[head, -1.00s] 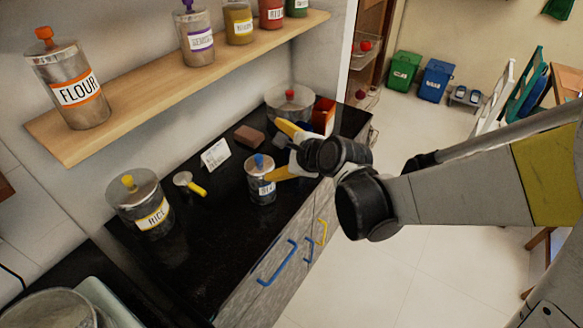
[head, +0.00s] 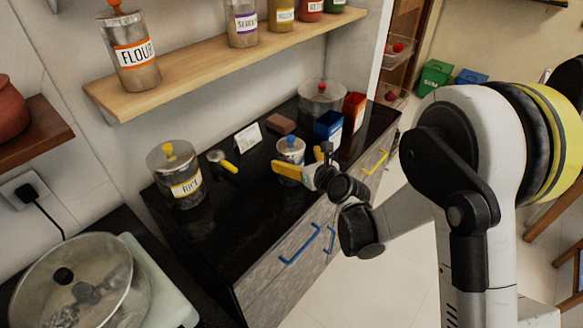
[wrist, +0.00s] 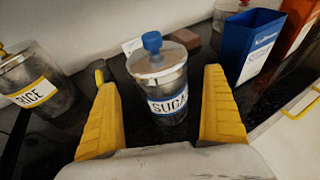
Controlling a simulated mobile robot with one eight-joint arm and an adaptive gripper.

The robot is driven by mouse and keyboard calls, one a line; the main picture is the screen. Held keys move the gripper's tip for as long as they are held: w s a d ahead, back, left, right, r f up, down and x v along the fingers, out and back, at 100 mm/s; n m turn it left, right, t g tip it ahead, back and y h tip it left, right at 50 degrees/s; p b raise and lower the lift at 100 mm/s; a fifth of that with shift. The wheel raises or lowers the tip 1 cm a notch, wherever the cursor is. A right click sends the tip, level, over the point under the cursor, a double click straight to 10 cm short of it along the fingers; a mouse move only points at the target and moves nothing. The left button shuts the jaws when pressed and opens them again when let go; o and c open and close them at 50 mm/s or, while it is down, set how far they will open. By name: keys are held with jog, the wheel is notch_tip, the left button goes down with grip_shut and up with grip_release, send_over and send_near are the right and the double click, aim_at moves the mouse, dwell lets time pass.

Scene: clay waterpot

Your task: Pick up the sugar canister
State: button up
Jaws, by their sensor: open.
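The sugar canister (wrist: 163,85) is a clear jar with a metal lid, a blue knob and a blue-edged label reading "SUGA". It stands upright on the black counter, and it also shows in the head view (head: 290,150), its lower part partly covered by my gripper. My gripper (wrist: 163,105) is open, with one yellow finger on each side of the canister in the wrist view. In the head view my gripper (head: 300,165) is at the counter's front side, level with the jar's lower half. I see gaps between fingers and jar in the wrist view.
The rice canister (head: 175,172) and a yellow-handled scoop (head: 222,161) stand to the left. A blue box (head: 328,127) and a red box (head: 354,108) stand right of the sugar. A white card (head: 248,138) and brown block (head: 281,124) are behind. A shelf (head: 200,72) hangs above.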

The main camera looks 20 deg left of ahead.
jog(key=b+x, duration=0.1)
jog(key=x, duration=0.3)
jog(key=shift+w+a+f+b, duration=0.1)
jog(key=shift+f+b, duration=0.1)
jog(key=shift+b, duration=0.1)
jog(key=shift+r, duration=0.1)
jog(key=c, duration=1.5)
jog(key=shift+c, duration=0.2)
